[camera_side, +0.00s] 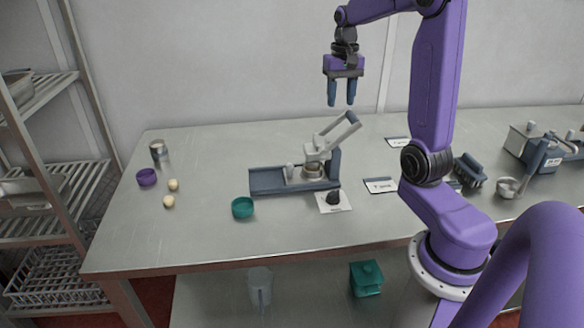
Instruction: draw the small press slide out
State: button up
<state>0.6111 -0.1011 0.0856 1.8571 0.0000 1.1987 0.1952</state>
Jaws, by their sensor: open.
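The small press (318,158) stands near the middle of the table, with a pale lever arm raised up to the right. Its dark blue-grey base (267,181) reaches out to the left as a low tray-like track. A small pale upright knob (290,171) stands on the track, left of the press head; I take it to be the slide's handle, but the slide is too small to make out clearly. My gripper (341,101) hangs above and a little right of the press, fingers pointing down. It is open and empty, well clear of everything.
A teal bowl (242,207) and a card with a dark lump (333,199) lie in front of the press. A purple bowl (147,177), pale balls (168,201) and a can (159,151) are at left. A blue-grey rack (470,170) stands right, beyond my arm.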

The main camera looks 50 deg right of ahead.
aim_at(289, 165)
jog(key=w+a+f+m, duration=0.1)
jog(key=f+m, duration=0.1)
jog(key=m, duration=0.1)
jog(key=w+a+f+m, duration=0.2)
jog(key=m, duration=0.1)
jog(key=w+a+f+m, duration=0.1)
jog(key=w+m, duration=0.1)
jog(key=m, duration=0.1)
jog(key=shift+w+a+f, duration=0.1)
jog(key=shift+a+f, duration=0.25)
jog(key=shift+f, duration=0.05)
jog(key=w+a+f+m, duration=0.1)
jog(key=a+f+m, duration=0.1)
jog(key=m, duration=0.1)
jog(key=w+a+f+m, duration=0.1)
jog(key=a+f+m, duration=0.1)
jog(key=m, duration=0.1)
jog(key=w+a+f+m, duration=0.1)
jog(key=a+f+m, duration=0.1)
jog(key=m, duration=0.2)
jog(key=shift+w+f, duration=0.1)
jog(key=shift+w, duration=0.25)
jog(key=shift+f, duration=4.15)
jog(key=shift+r, duration=0.1)
jog(key=c, duration=0.7)
jog(key=shift+w, duration=0.1)
